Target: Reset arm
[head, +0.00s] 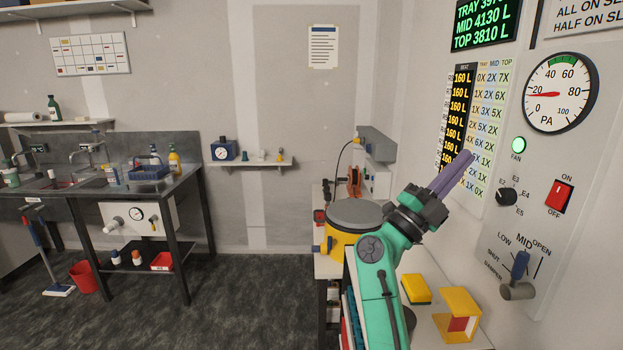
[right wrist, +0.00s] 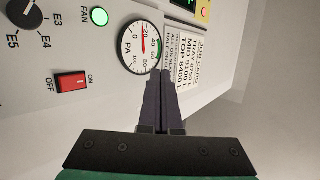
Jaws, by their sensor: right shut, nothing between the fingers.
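My right arm, green, reaches up from the bottom of the head view. Its gripper (head: 452,174) has dark purple fingers held together, with nothing between them. My left gripper is not in view.
The right wall panel carries a round PA gauge (head: 558,93), a lit green fan lamp (head: 518,145), a red rocker switch (head: 559,196), a black knob (head: 506,196) and a damper lever (head: 520,264).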

